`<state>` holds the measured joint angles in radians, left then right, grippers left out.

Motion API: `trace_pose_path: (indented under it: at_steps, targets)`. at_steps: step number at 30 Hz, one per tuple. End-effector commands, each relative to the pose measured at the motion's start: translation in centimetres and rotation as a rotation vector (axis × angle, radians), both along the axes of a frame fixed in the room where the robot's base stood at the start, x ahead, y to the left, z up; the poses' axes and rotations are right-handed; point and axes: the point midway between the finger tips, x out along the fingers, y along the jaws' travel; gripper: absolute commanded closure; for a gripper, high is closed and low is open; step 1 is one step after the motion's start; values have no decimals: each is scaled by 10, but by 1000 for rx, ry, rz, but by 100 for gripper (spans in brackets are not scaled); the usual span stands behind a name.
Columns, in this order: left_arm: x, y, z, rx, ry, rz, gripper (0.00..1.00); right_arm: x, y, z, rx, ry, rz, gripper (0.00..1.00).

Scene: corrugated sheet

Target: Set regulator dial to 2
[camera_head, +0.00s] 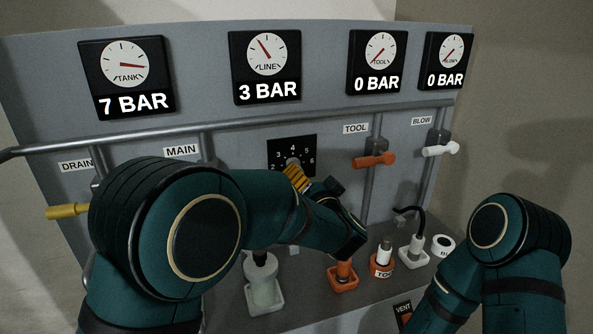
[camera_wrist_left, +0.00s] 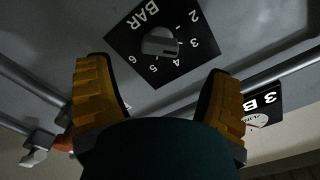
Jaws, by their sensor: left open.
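The regulator dial is a black square plate marked BAR with white numbers 2 to 6. In the head view the dial plate (camera_head: 279,152) is partly covered by my left gripper (camera_head: 297,178). In the left wrist view the grey knob (camera_wrist_left: 158,42) shows on the plate, its narrow end apparently towards the 3. My left gripper (camera_wrist_left: 158,70) has yellow fingers spread wide, one on each side below the knob, empty and apart from it. The LINE gauge (camera_head: 267,55) reads 3 BAR. My right gripper is out of view.
The TANK gauge (camera_head: 126,65) reads 7 BAR; the TOOL (camera_head: 378,52) and BLOW (camera_head: 450,50) gauges read 0 BAR. A yellow lever (camera_head: 66,211), an orange lever (camera_head: 374,160) and a white lever (camera_head: 440,149) project from the pipes. Hose fittings (camera_head: 343,275) stand on the shelf below.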

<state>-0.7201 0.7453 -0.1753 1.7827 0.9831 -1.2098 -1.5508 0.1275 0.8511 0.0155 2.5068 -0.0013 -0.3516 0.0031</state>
Motion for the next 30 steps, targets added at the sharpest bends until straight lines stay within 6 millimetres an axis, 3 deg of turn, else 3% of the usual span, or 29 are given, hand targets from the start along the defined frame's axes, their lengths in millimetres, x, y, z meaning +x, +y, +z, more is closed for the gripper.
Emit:
trace_pose_path:
  at_steps: [3, 10, 24, 30]
  targets:
    - [23, 8, -2, -1, -1, 2, 20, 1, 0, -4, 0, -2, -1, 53]
    - [53, 17, -1, 0, 0, 0, 20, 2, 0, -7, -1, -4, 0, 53]
    - [63, 20, 0, 0, 0, -1, 20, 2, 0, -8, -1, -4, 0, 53]
    - [63, 20, 0, 0, 0, -1, 88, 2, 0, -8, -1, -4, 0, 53]
